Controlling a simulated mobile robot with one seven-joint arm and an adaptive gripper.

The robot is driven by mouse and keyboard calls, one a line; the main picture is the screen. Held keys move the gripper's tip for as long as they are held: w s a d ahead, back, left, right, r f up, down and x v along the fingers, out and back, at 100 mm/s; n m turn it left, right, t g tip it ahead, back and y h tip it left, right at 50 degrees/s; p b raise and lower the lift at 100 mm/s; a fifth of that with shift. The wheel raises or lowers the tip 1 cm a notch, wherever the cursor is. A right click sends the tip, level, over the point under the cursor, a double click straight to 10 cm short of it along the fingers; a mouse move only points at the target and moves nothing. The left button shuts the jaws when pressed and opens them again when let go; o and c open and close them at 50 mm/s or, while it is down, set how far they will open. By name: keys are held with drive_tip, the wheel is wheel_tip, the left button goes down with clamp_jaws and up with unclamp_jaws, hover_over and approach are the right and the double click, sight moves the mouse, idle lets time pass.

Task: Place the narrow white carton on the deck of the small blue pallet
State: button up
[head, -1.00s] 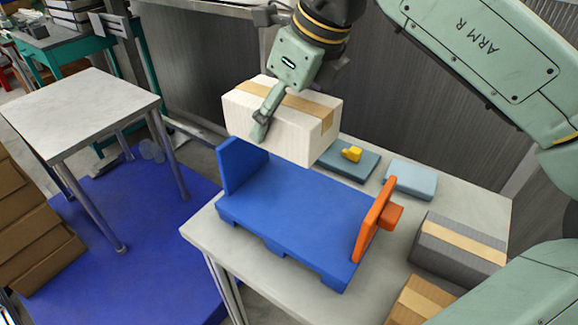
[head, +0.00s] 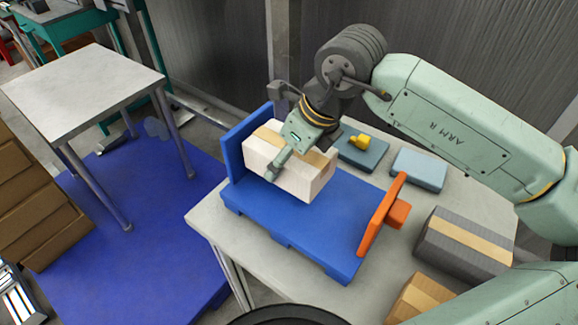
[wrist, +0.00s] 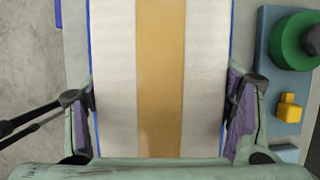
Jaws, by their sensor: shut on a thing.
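The white carton (head: 290,168) has a tan tape strip along its top. It is at the left part of the small blue pallet (head: 290,225), close to the pallet's upright blue end wall (head: 238,145). My gripper (head: 291,160) is shut on the carton from above, with a finger on its near side. In the wrist view the carton (wrist: 115,80) fills the space between my two fingers (wrist: 160,110). The carton appears to be on or just above the deck; its underside is hidden, so I cannot tell if it touches. The right part of the deck is bare.
An orange end plate (head: 382,215) stands at the pallet's right end. Behind are a teal slab with a yellow piece (head: 361,142) and a light blue block (head: 419,170). A dark grey taped carton (head: 464,240) and a tan carton (head: 424,298) are at right.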

sight(311, 157)
wheel_tip(311, 157, down, 4)
drive_tip(key=shift+p, duration=0.3)
drive_tip(key=shift+f+b, duration=0.25)
drive_tip(key=shift+b, duration=0.05)
drive_tip(key=o, duration=1.5)
drive_tip(key=shift+c, duration=0.2)
drive_tip(key=shift+r+p, duration=0.3)
drive_tip(key=shift+r, duration=0.1)
drive_tip(key=b+v, duration=0.2)
drive_tip(key=v, duration=0.9)
drive_tip(key=shift+d+r, duration=0.1)
drive_tip(key=shift+r, duration=0.2)
